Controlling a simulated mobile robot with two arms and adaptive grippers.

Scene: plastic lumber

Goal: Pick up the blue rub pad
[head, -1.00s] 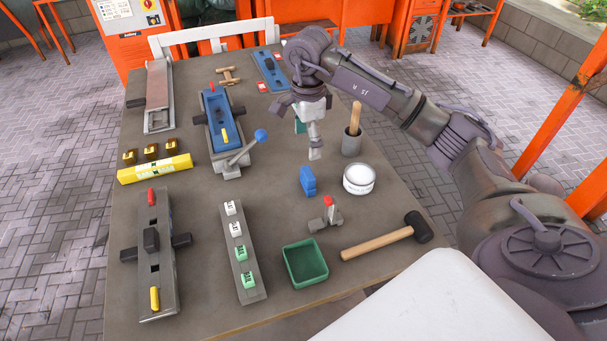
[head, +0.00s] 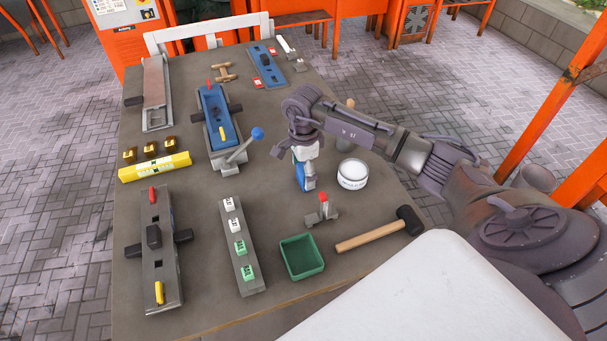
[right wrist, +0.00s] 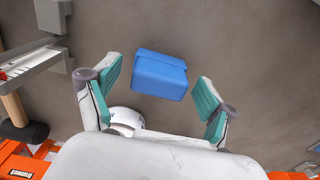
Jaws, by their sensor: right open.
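The blue rub pad (head: 309,182) lies on the table, partly hidden behind my right gripper (head: 302,174) in the head view. In the right wrist view the pad (right wrist: 159,77) shows whole, as a blue block just beyond the fingertips. My right gripper is open, its teal-lined fingers apart on either side of the pad, with visible room on both sides. Whether the fingertips have come down beside the pad or are still above it, I cannot tell. My left gripper is not in view.
A white round tub (head: 352,175) stands close to the right of the pad. A small grey piece with a red knob (head: 323,207), a green tray (head: 302,257) and a mallet (head: 375,236) lie nearer the front. Bare table lies left of the pad.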

